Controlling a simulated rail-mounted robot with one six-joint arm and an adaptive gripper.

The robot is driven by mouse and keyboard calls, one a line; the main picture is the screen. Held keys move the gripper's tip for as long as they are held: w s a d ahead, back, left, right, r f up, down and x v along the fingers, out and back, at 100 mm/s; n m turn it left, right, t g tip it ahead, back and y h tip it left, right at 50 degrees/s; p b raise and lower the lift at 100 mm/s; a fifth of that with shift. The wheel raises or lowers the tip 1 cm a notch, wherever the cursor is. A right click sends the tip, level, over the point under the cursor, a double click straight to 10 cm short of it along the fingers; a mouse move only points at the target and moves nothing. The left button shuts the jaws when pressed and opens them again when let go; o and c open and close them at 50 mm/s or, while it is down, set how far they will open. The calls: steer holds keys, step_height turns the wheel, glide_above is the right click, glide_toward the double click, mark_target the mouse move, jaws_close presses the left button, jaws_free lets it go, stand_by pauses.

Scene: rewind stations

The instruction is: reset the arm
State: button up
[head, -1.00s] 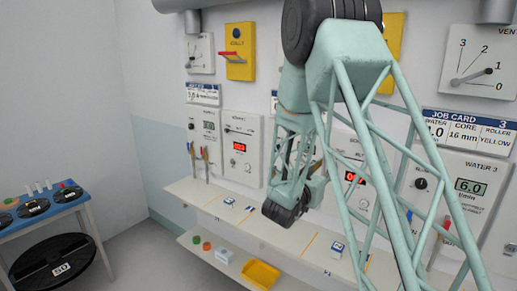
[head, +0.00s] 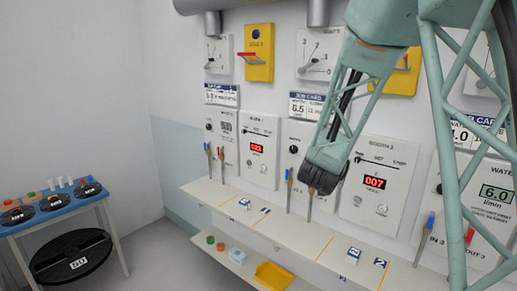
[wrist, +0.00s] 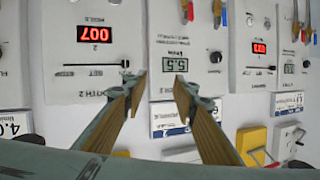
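My arm, a pale green lattice, comes down from the upper right of the head view. Its dark end with my gripper (head: 322,180) hangs in front of the middle wall station, above the shelf, and hides part of the panel. In the wrist view my gripper (wrist: 162,84) shows two wood-coloured fingers spread apart with nothing between them. Past the fingertips is a white panel reading 5.5 (wrist: 176,60), seen upside down. A red-handled lever (wrist: 187,10) and a blue-handled lever (wrist: 217,12) are beyond the fingertips, apart from them in the picture.
A blue-topped table (head: 100,194) with dark reels stands at left. Blue and red levers (head: 430,226) stick up at right. Floor between table and shelves is clear.

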steer(key=s+a+r+n+g+y+b, duration=0.1)
steer(key=s+a+r+n+g+y, duration=0.2)
steer(key=s, duration=0.9)
steer(key=s+a+r+n+g+y+b, duration=0.1)
steer(key=s+a+y+b, duration=0.15)
steer(key=s+a, duration=0.65)
steer(key=s+d+f+g, duration=0.1)
steer(key=s+d+g, duration=0.1)
steer(key=s, duration=1)
steer(key=s+d+f+n+g+b, duration=0.1)
steer(key=s+d+f, duration=0.1)
steer(key=s, duration=1.1)
steer(key=s+d+f+n+g, duration=0.1)
steer(key=s+d+f+g, duration=0.1)
steer(key=s, duration=1.1)
steer(key=shift+s+d+g, duration=0.2)
steer(key=shift+d+g, duration=0.1)
steer(key=shift+d, duration=0.4)
